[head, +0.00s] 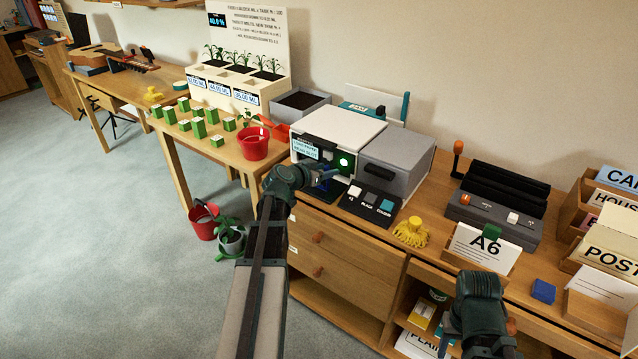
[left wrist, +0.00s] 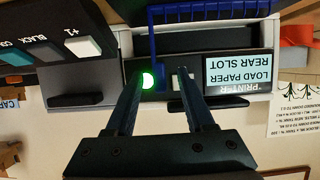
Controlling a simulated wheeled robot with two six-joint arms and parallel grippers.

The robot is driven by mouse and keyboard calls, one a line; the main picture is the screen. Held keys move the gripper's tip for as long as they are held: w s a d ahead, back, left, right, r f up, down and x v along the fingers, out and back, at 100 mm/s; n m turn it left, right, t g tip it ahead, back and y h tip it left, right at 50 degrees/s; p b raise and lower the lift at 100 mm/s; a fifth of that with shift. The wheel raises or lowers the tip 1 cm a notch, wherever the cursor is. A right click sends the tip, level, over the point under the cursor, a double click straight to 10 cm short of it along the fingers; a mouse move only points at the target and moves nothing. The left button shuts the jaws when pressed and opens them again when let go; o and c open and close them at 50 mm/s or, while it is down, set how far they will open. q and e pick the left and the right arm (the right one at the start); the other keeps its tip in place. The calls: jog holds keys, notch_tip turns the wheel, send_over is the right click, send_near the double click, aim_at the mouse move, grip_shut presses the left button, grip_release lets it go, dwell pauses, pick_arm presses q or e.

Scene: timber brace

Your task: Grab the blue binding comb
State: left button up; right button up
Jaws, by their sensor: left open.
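A blue toothed strip that looks like the binding comb (left wrist: 215,14) shows at the top of the left wrist view, in front of the white printer. A thin blue bar runs down from its left end and shows between my finger tips. In the head view only a little blue shows by my left gripper (head: 328,176), which hides most of it. In the left wrist view my left gripper (left wrist: 159,82) is open, its fingers pointing at the printer front. I cannot tell whether the bar lies between the fingers or beyond them. My right gripper (head: 482,290) is low at the right; its fingers are hidden.
A red pot (head: 253,146) stands left.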

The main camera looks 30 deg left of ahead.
pick_arm(q)
jog(key=shift+w, duration=0.15)
jog(key=shift+c, duration=0.3)
grip_shut()
dwell(1.1)
